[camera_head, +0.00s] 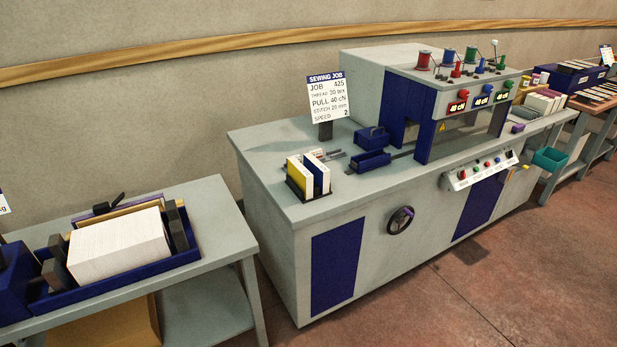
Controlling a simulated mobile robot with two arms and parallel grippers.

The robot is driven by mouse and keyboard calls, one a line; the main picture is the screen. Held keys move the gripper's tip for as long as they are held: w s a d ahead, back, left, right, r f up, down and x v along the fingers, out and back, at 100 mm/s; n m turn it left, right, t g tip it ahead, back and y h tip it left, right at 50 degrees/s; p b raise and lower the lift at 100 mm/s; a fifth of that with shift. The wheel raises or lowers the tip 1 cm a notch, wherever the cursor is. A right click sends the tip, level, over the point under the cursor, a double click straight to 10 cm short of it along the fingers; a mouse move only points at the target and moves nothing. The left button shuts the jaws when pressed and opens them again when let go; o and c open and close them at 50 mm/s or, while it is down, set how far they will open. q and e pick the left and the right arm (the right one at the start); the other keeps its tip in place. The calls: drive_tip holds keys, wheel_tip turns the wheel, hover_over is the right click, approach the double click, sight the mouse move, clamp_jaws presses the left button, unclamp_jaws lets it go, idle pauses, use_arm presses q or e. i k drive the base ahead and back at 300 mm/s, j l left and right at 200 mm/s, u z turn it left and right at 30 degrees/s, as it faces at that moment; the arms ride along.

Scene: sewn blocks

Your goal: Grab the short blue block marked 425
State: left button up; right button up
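A small dark rack (294,190) on the front left of the sewing machine's bench holds a yellow-faced block (295,176) and a blue-faced block (310,169) with white edges, both upright side by side. No number can be read on either block. A sign (328,98) behind them reads "SEWING JOB", "JOB 425", thread 20 tex, pull 40 cN, stitch 20 mm, speed 2. Neither of my grippers shows in the head view.
Blue trays (370,160) sit right of the rack, before the machine's blue posts (424,128). A handwheel (400,220) sticks out of the bench front. At left, a lower table bears a blue tray (110,288) with a white paper stack (118,246). Floor is clear at lower right.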

sight(321, 174)
drive_tip(key=i+u, duration=0.15)
drive_tip(key=u, duration=0.2)
drive_tip(key=i+l+u, duration=0.1)
drive_tip(key=u, duration=0.25)
drive_tip(key=i+l+u, duration=0.1)
drive_tip(key=u, duration=0.3)
drive_tip(key=l, duration=0.1)
